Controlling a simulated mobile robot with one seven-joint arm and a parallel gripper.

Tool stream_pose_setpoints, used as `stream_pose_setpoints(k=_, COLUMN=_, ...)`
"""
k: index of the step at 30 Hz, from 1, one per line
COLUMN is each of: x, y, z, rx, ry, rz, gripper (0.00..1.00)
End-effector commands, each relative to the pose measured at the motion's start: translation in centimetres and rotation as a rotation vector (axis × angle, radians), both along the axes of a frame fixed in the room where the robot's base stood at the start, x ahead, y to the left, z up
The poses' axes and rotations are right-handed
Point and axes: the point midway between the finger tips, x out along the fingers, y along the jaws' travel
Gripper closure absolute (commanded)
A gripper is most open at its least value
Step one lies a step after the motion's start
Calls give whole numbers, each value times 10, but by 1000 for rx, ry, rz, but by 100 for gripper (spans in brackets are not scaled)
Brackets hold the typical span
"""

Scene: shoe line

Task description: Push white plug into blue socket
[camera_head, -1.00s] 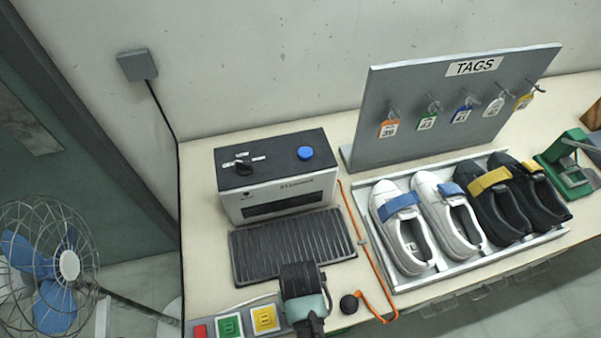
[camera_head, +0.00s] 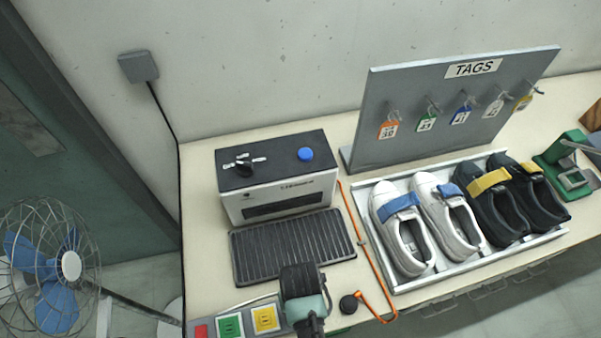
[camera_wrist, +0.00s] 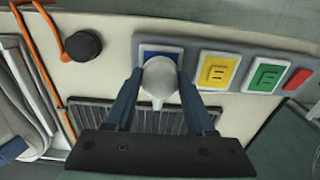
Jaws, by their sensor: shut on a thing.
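The white plug (camera_wrist: 157,80) is between the two fingers of my gripper (camera_wrist: 160,74) in the wrist view. My gripper is shut on it. The blue socket (camera_wrist: 146,50) is a blue square in a pale frame on the grey strip. The plug overlaps it in this view and hides most of it. I cannot tell whether the plug's prongs are in the socket. In the head view my gripper (camera_head: 308,310) is at the front edge of the table and hides the plug and the blue socket.
Yellow (camera_head: 265,318) and green (camera_head: 230,327) sockets and a red switch (camera_head: 200,332) share the strip. A ribbed black mat (camera_head: 290,248) lies behind. A black round piece (camera_head: 349,304) and an orange cord (camera_head: 364,242) lie to the right, before the shoe tray (camera_head: 440,276).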

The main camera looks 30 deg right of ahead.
Motion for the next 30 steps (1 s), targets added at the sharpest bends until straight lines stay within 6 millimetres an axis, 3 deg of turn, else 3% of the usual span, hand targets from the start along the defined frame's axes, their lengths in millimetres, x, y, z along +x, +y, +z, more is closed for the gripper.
stream_pose_setpoints(k=30, x=0, y=0, z=-6, rx=0, ry=-1, rz=0, gripper=100)
